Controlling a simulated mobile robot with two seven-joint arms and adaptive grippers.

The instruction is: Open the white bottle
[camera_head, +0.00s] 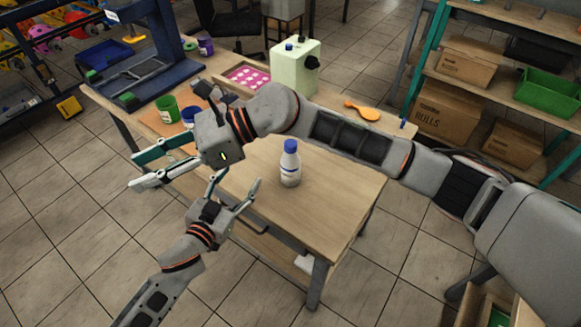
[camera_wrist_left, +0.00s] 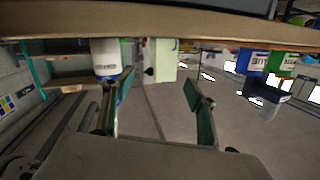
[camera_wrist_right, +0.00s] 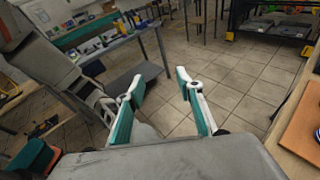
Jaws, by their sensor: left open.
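The white bottle (camera_head: 290,170) with a blue cap (camera_head: 290,146) stands upright on the wooden table (camera_head: 330,205). My left gripper (camera_head: 238,182) is open and empty, to the left of the bottle and apart from it. In the left wrist view, which is upside down, the white bottle (camera_wrist_left: 105,56) and its blue cap (camera_wrist_left: 108,78) show near one open finger of my left gripper (camera_wrist_left: 154,92). My right gripper (camera_head: 134,172) is open and empty, beyond the table's left edge. The right wrist view shows my right gripper (camera_wrist_right: 158,76) with spread fingers over the floor.
My right arm crosses above the table behind the bottle. The table's front right is clear.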

